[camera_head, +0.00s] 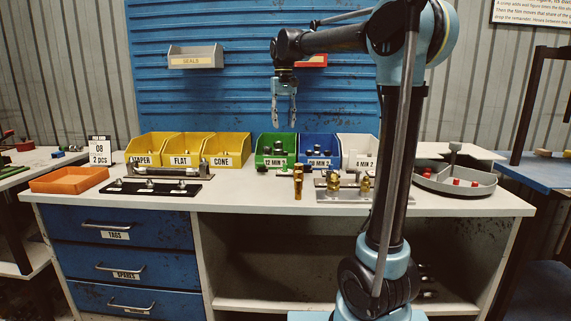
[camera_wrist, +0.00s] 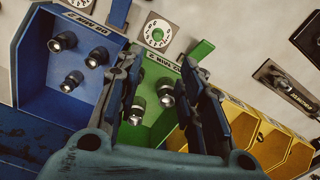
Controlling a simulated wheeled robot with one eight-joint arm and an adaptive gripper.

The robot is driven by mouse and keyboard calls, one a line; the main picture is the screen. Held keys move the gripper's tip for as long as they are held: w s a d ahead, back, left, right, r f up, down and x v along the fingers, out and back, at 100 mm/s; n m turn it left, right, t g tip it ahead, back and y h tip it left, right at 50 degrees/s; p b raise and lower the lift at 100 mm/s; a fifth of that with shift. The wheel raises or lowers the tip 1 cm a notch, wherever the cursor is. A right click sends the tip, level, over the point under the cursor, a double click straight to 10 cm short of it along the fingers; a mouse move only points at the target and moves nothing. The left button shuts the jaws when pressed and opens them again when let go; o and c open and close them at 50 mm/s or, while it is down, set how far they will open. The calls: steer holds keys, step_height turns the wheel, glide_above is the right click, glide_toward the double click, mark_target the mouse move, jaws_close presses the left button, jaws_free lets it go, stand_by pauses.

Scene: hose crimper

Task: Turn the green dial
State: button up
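In the wrist view a round white dial with a green centre (camera_wrist: 157,34) sits on a pale square plate on the worktop, just in front of the green bin (camera_wrist: 201,50). Its face carries small dark marks, too small to read. My gripper (camera_head: 284,122) hangs pointing down above the green bin (camera_head: 275,149) in the head view. It is empty, with its two fingers apart. In the wrist view my gripper (camera_wrist: 156,65) shows its fingers on either side of the green bin's fittings, with the dial beyond the fingertips. The gripper is apart from the dial.
A blue bin (camera_head: 308,146) and a white bin (camera_head: 367,143) stand right of the green one; yellow bins (camera_head: 186,141) stand left. Brass fittings (camera_head: 298,183) and a metal fixture (camera_head: 324,191) stand in front. An orange tray (camera_head: 70,181) lies far left. A grey tray (camera_head: 468,187) is right.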

mark_target(285, 164)
steer(key=f, duration=1.6)
steer(key=shift+d+f, duration=0.1)
steer(key=shift+d, duration=0.15)
steer(key=shift+c, duration=0.2)
jaws_close()
